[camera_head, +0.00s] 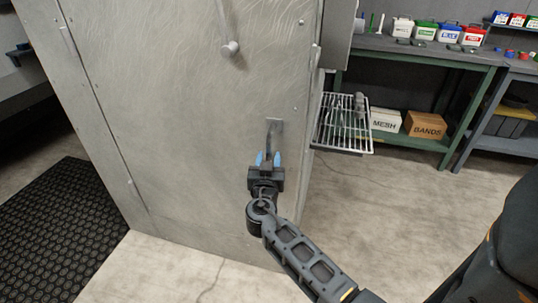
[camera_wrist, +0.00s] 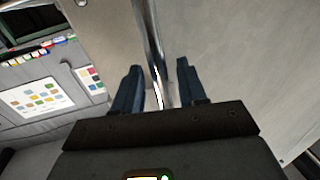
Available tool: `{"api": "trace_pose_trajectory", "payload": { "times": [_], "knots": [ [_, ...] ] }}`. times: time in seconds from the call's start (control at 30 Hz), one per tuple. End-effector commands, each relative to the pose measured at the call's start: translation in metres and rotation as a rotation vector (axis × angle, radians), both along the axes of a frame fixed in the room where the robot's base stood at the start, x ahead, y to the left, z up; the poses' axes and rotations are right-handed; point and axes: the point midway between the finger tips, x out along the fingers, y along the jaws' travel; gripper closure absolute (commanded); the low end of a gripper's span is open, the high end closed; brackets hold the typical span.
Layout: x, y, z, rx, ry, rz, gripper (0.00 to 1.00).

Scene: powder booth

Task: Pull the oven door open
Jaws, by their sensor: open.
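The oven door (camera_head: 190,120) is a large brushed-metal panel that looks shut in the head view. Its handle (camera_head: 274,130) is a short upright metal bar low near the door's right edge. In the wrist view the handle (camera_wrist: 152,50) is a shiny bar running between the two dark blue fingers of my gripper (camera_wrist: 158,85). Gaps show between the bar and the fingers. The handle's lower end is hidden by the gripper.
A round knob (camera_head: 230,48) sticks out higher on the door. A wire rack (camera_head: 343,122) juts out right of the oven. A green-framed bench (camera_head: 420,60) with boxes stands behind. A black mat (camera_head: 50,230) lies at the left. Floor in front is clear.

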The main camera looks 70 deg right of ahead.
Motion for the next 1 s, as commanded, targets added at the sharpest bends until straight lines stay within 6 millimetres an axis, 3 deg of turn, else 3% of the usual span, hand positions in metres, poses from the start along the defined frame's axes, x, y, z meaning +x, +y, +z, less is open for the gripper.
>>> {"api": "trace_pose_trajectory", "payload": {
  "times": [0.13, 0.43, 0.87, 1.0],
  "knots": [
    [0.0029, -0.0111, 0.0004, 0.001, 0.000, -0.001, 0.59],
    [0.0037, -0.0133, -0.0004, 0.001, 0.000, 0.001, 0.59],
    [0.0037, -0.0130, -0.0004, 0.001, 0.001, 0.001, 0.99],
    [0.0036, -0.0129, -0.0004, 0.001, 0.001, 0.001, 1.00]
  ]
}}
